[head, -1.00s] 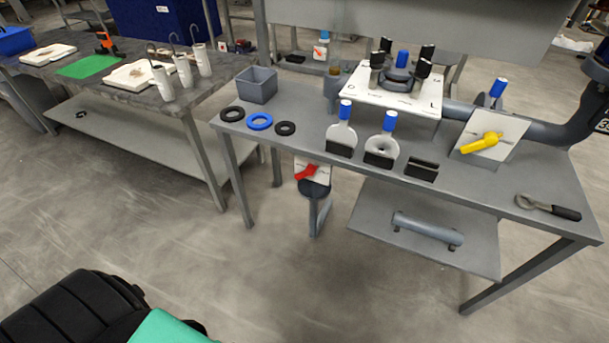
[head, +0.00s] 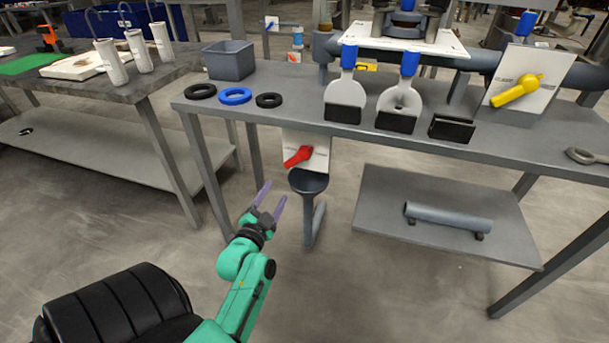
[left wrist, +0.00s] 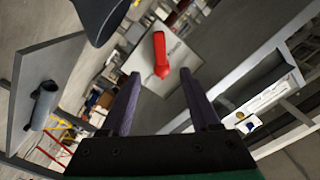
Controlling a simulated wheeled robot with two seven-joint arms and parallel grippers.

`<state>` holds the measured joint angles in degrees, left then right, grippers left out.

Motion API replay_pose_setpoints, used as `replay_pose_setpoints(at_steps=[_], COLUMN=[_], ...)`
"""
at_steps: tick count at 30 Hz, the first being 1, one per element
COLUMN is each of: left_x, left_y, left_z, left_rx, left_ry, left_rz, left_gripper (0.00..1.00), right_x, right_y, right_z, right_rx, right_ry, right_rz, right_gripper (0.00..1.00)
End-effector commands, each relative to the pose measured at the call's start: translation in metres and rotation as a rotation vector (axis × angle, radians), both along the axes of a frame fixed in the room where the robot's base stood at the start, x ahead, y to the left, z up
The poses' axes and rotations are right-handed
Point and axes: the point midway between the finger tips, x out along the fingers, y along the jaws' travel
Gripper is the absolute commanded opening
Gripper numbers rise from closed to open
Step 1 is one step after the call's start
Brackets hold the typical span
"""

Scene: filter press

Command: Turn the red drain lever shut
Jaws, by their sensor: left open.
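The red drain lever (head: 298,156) sits on a white plate (head: 318,150) under the front edge of the grey workbench, above a dark round funnel. In the head view it slants, with its lower end to the left. My left gripper (head: 270,197) is open and empty, below and to the left of the lever and apart from it. In the left wrist view the red lever (left wrist: 161,55) shows ahead, beyond and between the two purple fingers (left wrist: 160,92). The right gripper is not in view.
The dark funnel (head: 308,182) and its pipe stand just right of my left gripper. Bench legs (head: 207,175) are to its left. A lower shelf (head: 375,215) with a grey pipe is to the right. The bench top holds rings, paddles and a yellow lever (head: 516,91).

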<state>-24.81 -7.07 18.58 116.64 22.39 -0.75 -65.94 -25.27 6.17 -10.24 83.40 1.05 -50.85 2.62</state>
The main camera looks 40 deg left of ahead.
Motion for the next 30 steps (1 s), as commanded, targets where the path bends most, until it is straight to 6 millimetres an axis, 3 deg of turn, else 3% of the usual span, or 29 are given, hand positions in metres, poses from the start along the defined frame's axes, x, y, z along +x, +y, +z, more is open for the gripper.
replay_pose_setpoints(at_steps=[15, 20, 27, 30], left_x=[0.117, 0.131, 0.132, 0.132], left_y=[0.039, 0.045, 0.045, 0.045], left_z=[0.001, 0.001, 0.001, 0.001], left_rx=[-0.004, -0.003, -0.004, -0.004], left_ry=[0.0, 0.003, 0.004, 0.004], left_rz=[-0.003, -0.003, -0.004, -0.004], left_gripper=[0.62, 0.62, 0.62, 0.24], right_x=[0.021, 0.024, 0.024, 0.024], right_y=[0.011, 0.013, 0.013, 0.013], right_z=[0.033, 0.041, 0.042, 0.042], right_rx=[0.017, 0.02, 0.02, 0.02], right_ry=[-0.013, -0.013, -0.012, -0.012], right_rz=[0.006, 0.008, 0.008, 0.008], right_gripper=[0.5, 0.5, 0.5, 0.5])
